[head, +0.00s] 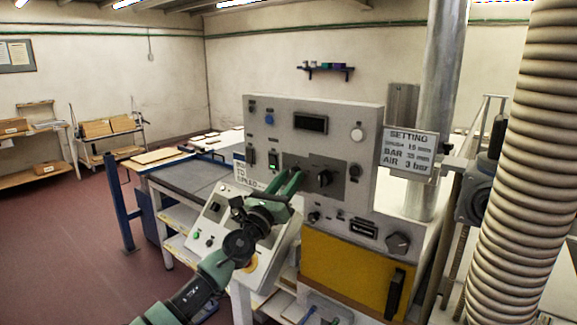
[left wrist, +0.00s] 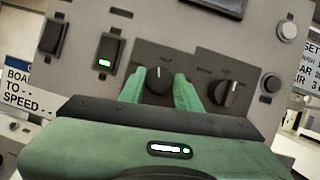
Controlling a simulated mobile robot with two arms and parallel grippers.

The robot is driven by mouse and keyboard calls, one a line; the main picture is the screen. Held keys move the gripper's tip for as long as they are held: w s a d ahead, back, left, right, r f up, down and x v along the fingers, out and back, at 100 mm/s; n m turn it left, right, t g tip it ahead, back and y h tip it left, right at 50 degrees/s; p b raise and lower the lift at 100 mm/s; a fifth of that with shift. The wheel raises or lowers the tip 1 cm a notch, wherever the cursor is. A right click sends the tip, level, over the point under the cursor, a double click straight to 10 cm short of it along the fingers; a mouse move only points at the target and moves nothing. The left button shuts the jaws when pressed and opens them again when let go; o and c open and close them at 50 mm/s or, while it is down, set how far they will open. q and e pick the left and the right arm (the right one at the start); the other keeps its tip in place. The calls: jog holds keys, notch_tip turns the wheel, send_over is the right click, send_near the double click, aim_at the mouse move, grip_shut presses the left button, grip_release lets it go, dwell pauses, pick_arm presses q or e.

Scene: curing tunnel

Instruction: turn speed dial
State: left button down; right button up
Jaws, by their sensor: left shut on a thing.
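The control panel (head: 300,125) is a grey upright face with switches, lamps and dials. My left gripper (head: 295,180) reaches its middle part. In the left wrist view the green fingers (left wrist: 159,92) stand either side of the speed dial (left wrist: 158,79), a round dark knob with a pale pointer line that points about straight up, and are shut on it. The lettering around it is too small to read. In the head view the fingers hide this dial. A second dark knob (left wrist: 230,93) sits just to its right; it also shows in the head view (head: 325,178). My right gripper is not in view.
A green-lit switch (left wrist: 107,55) is left of the dial. A setting sign (head: 408,150) stands at the panel's right. A yellow panel (head: 345,270) is below, a sloped control box (head: 215,225) at lower left. A ribbed hose (head: 525,160) fills the right.

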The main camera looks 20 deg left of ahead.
pick_arm(q)
jog(key=n+p, duration=0.1)
jog(key=n+y+p, duration=0.1)
jog(key=n+p, duration=0.1)
jog(key=n+y+p, duration=0.1)
jog(key=n, duration=0.1)
jog(key=shift+d+r, duration=0.1)
jog(key=shift+r, duration=0.2)
jog(key=shift+n+y+p, duration=0.6)
jog(key=shift+n, duration=0.2)
jog(key=shift+f+n+g+y+p, duration=0.15)
jog(key=shift+n+g+y+p, duration=0.25)
jog(key=shift+n, duration=0.7)
jog(key=shift+n+g+y, duration=0.5)
jog(key=shift+n+y, duration=0.2)
jog(key=shift+n, duration=1.4)
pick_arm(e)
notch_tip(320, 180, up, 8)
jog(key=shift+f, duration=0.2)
pick_arm(q)
jog(key=c, duration=1)
grip_release()
jog(key=shift+s, duration=0.15)
